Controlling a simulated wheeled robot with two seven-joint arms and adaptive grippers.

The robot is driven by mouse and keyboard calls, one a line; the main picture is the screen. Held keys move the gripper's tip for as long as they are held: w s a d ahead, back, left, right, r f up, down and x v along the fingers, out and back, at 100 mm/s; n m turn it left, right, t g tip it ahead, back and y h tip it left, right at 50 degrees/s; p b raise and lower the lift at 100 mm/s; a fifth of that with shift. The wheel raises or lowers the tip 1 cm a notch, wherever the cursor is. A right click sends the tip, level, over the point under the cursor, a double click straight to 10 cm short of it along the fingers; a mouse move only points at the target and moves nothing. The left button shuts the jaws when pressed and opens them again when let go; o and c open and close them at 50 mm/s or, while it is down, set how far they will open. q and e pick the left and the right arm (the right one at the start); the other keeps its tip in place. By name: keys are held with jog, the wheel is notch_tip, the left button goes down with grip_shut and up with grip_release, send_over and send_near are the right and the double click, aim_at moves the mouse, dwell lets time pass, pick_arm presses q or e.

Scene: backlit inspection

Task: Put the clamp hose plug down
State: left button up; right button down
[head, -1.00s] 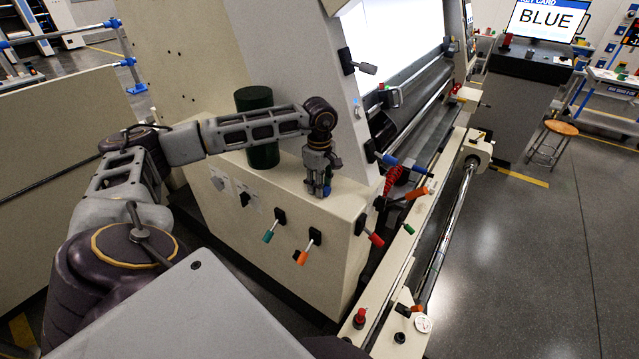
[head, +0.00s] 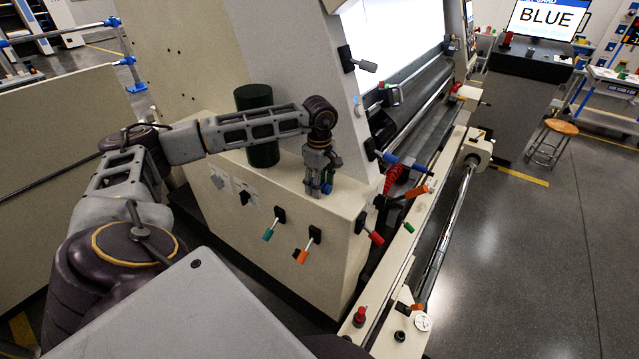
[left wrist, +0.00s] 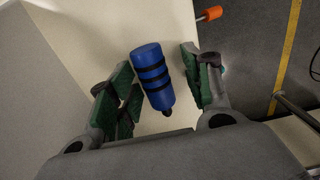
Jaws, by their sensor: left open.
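The clamp hose plug is a blue cylinder with black bands (left wrist: 153,78). It is on the cream top ledge of the machine, and a bit of its blue shows in the head view (head: 327,188). My left gripper (head: 320,186) points down over the ledge. In the left wrist view its green-padded fingers (left wrist: 158,92) are open, one on each side of the plug, with a gap visible on both sides. Whether the plug's far end rests flat on the ledge is hard to tell. My right gripper is not in view.
A dark green cylinder (head: 257,126) stands on the ledge beside my left forearm. Levers with teal (head: 268,234), orange (head: 301,257) and red (head: 376,238) grips stick out of the machine's front. The ledge's bare top (head: 285,182) is clear left of the gripper.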

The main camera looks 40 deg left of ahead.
pick_arm(q)
jog(key=shift+r, duration=0.15)
jog(key=shift+r, duration=0.25)
notch_tip(320, 180, up, 12)
jog(key=b, duration=0.2)
jog(key=shift+f, duration=0.25)
jog(key=shift+s+f, duration=0.1)
dwell(0.6)
